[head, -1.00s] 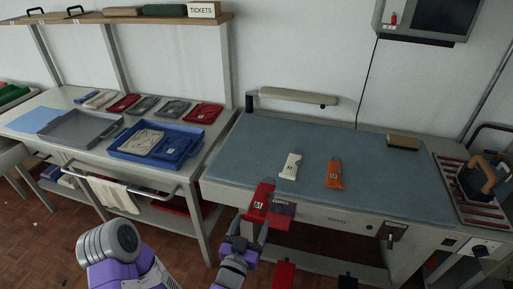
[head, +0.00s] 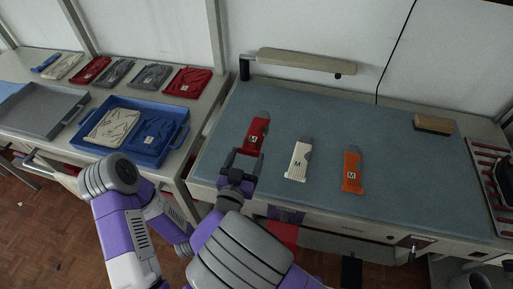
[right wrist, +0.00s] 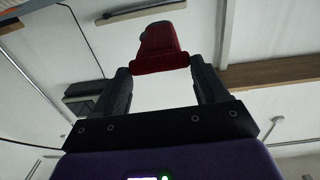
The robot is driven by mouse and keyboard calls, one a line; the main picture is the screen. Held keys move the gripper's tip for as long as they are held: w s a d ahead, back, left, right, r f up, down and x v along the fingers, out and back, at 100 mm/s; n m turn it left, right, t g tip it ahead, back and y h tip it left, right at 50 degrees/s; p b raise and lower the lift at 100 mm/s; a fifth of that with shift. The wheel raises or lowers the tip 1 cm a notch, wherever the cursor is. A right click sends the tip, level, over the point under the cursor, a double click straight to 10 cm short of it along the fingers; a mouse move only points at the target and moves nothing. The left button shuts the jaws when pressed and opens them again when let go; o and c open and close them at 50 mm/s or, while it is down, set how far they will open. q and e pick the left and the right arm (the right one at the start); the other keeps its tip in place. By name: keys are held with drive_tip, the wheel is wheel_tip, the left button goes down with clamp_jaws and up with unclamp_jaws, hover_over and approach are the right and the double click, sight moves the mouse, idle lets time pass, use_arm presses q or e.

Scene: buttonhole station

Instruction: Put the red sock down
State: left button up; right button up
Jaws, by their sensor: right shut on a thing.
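The red sock (head: 257,133), with a white label and a grey end, is over the left part of the blue-grey mat (head: 330,120), left of a white sock (head: 299,160). My right gripper (head: 243,160) is shut on the near end of the red sock. In the right wrist view, the red sock (right wrist: 161,50) shows between the fingertips. I cannot tell whether the sock touches the mat. An orange sock (head: 352,172) lies on the mat further right. My left gripper is not in view.
A blue tray (head: 180,135) with folded garments stands on the left table beside a grey tray (head: 75,102). A lamp-like bar (head: 305,62) stands at the mat's back edge. A wooden block (head: 433,124) lies at the mat's back right. The mat's middle back is clear.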

wheel_tip(320, 180, down, 4)
drive_tip(key=shift+f+b, duration=0.15)
drive_tip(key=shift+b, duration=0.7)
drive_tip(key=shift+w+f+b, duration=0.1)
drive_tip(key=shift+f+b, duration=0.7)
drive_tip(key=shift+f, duration=1.9)
drive_tip(key=shift+f, duration=0.3)
drive_tip(key=o, duration=1)
drive_tip(key=shift+r, duration=0.1)
drive_tip(key=shift+o, duration=0.2)
